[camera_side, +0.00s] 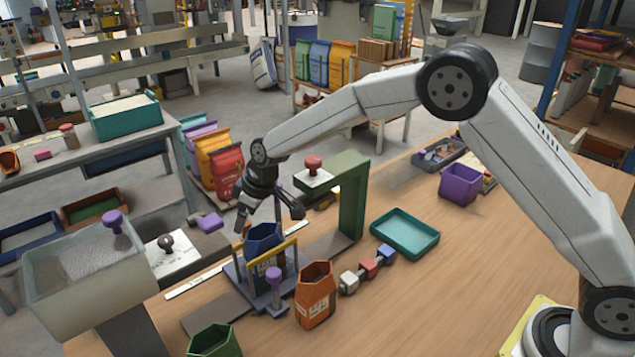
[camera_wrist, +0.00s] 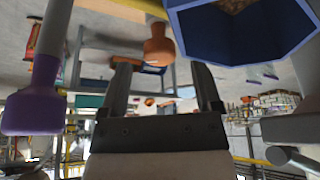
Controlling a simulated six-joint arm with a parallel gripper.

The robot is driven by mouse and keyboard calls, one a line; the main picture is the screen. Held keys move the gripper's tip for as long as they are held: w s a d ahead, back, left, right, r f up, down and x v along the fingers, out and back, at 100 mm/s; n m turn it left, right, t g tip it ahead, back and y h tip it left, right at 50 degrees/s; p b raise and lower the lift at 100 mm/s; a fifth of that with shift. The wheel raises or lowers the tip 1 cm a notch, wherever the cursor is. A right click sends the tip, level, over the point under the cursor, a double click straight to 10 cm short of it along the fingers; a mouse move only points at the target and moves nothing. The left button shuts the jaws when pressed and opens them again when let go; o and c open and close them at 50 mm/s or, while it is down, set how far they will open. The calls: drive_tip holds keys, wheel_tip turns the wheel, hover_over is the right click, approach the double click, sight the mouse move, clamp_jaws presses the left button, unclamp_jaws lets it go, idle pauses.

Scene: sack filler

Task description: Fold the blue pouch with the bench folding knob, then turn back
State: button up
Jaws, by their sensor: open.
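The blue pouch (camera_side: 263,238) stands upright in a bench fixture with a yellow bar (camera_side: 272,254). Its open mouth (camera_wrist: 245,32) shows in the wrist view at upper right, with some brown fill inside. A purple knob (camera_side: 274,276) on a grey post stands at the fixture's front; I cannot tell if it is the folding knob. A purple-ended post (camera_wrist: 32,112) shows at the left of the wrist view. My gripper (camera_side: 269,214) is open and empty, just above the pouch in the side view. Its spread fingers (camera_wrist: 162,72) have nothing between them.
A green press frame (camera_side: 350,195) with a red knob (camera_side: 313,164) stands close behind the gripper. An orange pouch (camera_side: 315,295) and a green pouch (camera_side: 214,342) stand in front. A teal tray (camera_side: 404,234), small blocks and a purple bin (camera_side: 460,184) are right.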

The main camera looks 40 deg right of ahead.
drive_tip(key=shift+x, duration=0.8)
drive_tip(key=shift+c, duration=0.2)
clamp_jaws()
drive_tip(key=shift+m, duration=0.8)
drive_tip(key=shift+a+m+t+h, duration=0.1)
drive_tip(key=shift+m+t+h, duration=0.2)
drive_tip(key=shift+m+h, duration=0.5)
drive_tip(key=shift+m, duration=0.8)
